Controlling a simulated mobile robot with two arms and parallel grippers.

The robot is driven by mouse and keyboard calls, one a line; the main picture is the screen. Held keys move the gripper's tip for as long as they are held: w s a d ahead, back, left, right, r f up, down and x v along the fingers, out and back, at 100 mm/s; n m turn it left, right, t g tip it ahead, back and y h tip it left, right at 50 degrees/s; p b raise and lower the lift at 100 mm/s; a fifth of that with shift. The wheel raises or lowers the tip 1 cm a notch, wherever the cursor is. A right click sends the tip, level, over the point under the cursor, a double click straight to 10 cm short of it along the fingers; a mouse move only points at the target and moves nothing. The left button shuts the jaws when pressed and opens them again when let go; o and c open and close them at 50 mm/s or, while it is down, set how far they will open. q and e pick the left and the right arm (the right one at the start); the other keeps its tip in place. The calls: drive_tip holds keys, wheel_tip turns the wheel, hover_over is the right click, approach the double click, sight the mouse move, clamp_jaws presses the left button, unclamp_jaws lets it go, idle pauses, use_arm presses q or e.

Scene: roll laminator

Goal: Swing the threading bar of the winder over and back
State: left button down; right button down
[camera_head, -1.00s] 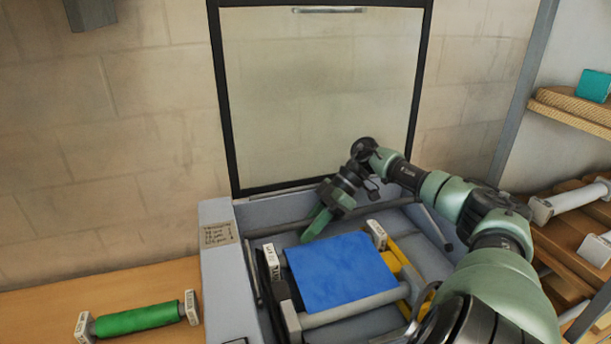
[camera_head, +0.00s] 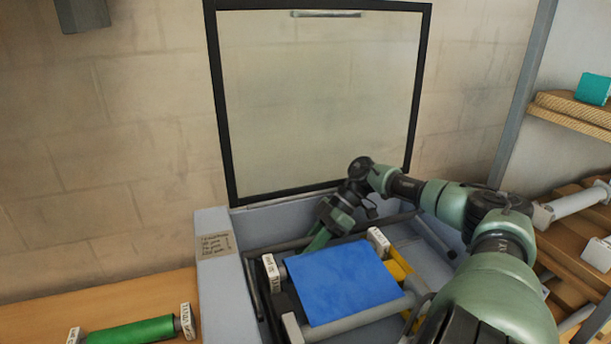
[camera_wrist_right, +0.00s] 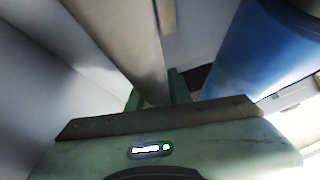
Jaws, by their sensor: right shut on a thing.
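The threading bar is a grey round bar (camera_head: 386,220) running across the winder behind the blue roll, partly hidden by my arm. In the right wrist view, a thick pale grey bar (camera_wrist_right: 122,38) runs down to the fingers. My right gripper (camera_head: 316,242) has green fingers and is shut on this bar, just behind the blue roll's far left corner. The fingertips are largely hidden behind the blue roll and the gripper's own body. The blue roll (camera_head: 343,280) lies in the open machine and shows close on the right in the wrist view (camera_wrist_right: 262,50). My left gripper is not in view.
The lid (camera_head: 318,100) stands open behind the machine. The grey housing (camera_head: 222,275) walls the left side. A green roll (camera_head: 130,331) lies on the wooden table (camera_head: 100,298) at left. Shelves with rolls (camera_head: 575,203) stand at right. Room above the machine is clear.

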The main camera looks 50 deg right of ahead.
drive_tip(key=shift+s+a+f, duration=0.2)
drive_tip(key=shift+s+f, duration=0.05)
drive_tip(key=c, duration=1.6)
unclamp_jaws()
drive_tip(key=o, duration=0.3)
drive_tip(key=shift+s+r, duration=0.3)
drive_tip(key=shift+r, duration=0.05)
drive_tip(key=shift+w, duration=0.25)
drive_tip(key=shift+d, duration=0.2)
drive_tip(key=b+v, duration=0.2)
drive_tip(key=v, duration=0.4)
drive_tip(key=shift+s+d, duration=0.1)
drive_tip(key=shift+d, duration=0.05)
drive_tip(key=shift+s+d+r+b, duration=0.2)
drive_tip(key=shift+d+r+b, duration=0.15)
drive_tip(key=shift+r, duration=0.2)
